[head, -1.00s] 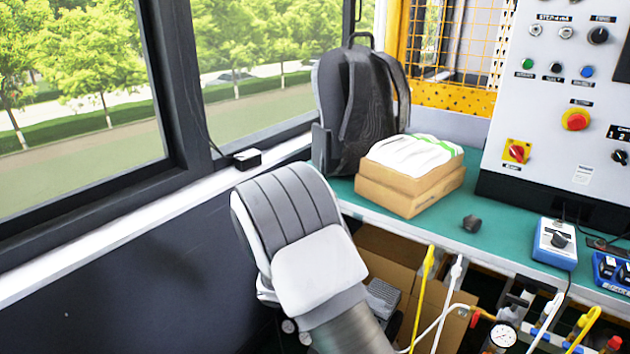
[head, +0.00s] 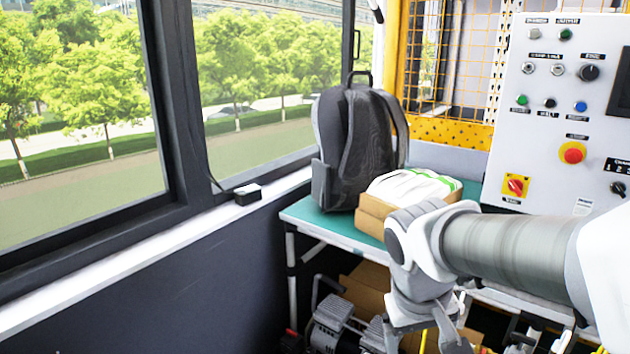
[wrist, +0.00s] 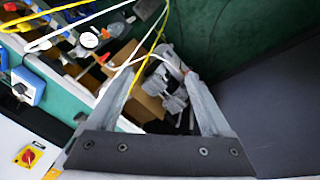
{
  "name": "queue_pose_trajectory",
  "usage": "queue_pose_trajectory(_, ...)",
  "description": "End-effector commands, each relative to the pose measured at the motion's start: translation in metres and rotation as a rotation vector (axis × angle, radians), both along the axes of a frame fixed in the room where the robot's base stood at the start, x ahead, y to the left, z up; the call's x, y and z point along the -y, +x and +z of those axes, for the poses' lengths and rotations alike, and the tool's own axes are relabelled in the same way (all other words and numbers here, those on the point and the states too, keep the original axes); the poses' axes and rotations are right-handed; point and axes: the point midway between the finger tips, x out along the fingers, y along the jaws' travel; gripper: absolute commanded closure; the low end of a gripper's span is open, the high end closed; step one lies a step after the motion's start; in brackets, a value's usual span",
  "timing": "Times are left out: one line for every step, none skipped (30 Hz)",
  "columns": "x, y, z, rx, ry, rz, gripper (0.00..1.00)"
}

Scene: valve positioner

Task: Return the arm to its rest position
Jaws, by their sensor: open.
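My arm reaches in from the right edge in the head view and bends downward in front of the bench. My gripper hangs low at the bottom of the head view, and its finger ends are partly cut off there. In the wrist view my gripper (wrist: 163,68) shows two grey fingers spread apart with nothing held between them. Past the fingers lie a cardboard box (wrist: 146,104) and grey equipment below the bench.
A control panel (head: 545,120) stands at the right. Hoses (wrist: 150,55) cross near my fingers. A window (head: 90,100) and dark wall are on the left.

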Motion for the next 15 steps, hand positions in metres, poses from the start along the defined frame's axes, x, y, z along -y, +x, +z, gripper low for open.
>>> queue_pose_trajectory(0.001,-0.009,0.009,0.039,0.031,-0.013,0.17)
queue_pose_trajectory(0.001,-0.014,0.013,0.059,0.049,-0.017,0.17)
queue_pose_trajectory(0.0,-0.021,0.017,0.085,0.07,-0.022,0.17)
queue_pose_trajectory(0.0,-0.025,0.021,0.106,0.087,-0.025,0.17)
queue_pose_trajectory(-0.001,-0.03,0.024,0.124,0.101,-0.028,0.17)
queue_pose_trajectory(-0.002,-0.035,0.028,0.15,0.118,-0.033,0.17)
queue_pose_trajectory(-0.002,-0.04,0.031,0.168,0.132,-0.035,0.17)
queue_pose_trajectory(-0.003,-0.044,0.033,0.187,0.143,-0.038,0.17)
queue_pose_trajectory(-0.004,-0.049,0.036,0.211,0.157,-0.041,0.17)
queue_pose_trajectory(-0.005,-0.052,0.038,0.228,0.167,-0.042,0.17)
queue_pose_trajectory(-0.005,-0.055,0.041,0.246,0.176,-0.044,0.17)
queue_pose_trajectory(-0.007,-0.06,0.043,0.269,0.187,-0.046,0.17)
queue_pose_trajectory(-0.007,-0.063,0.045,0.287,0.195,-0.048,0.17)
queue_pose_trajectory(-0.008,-0.066,0.046,0.302,0.202,-0.048,0.17)
queue_pose_trajectory(-0.009,-0.07,0.048,0.326,0.212,-0.051,0.17)
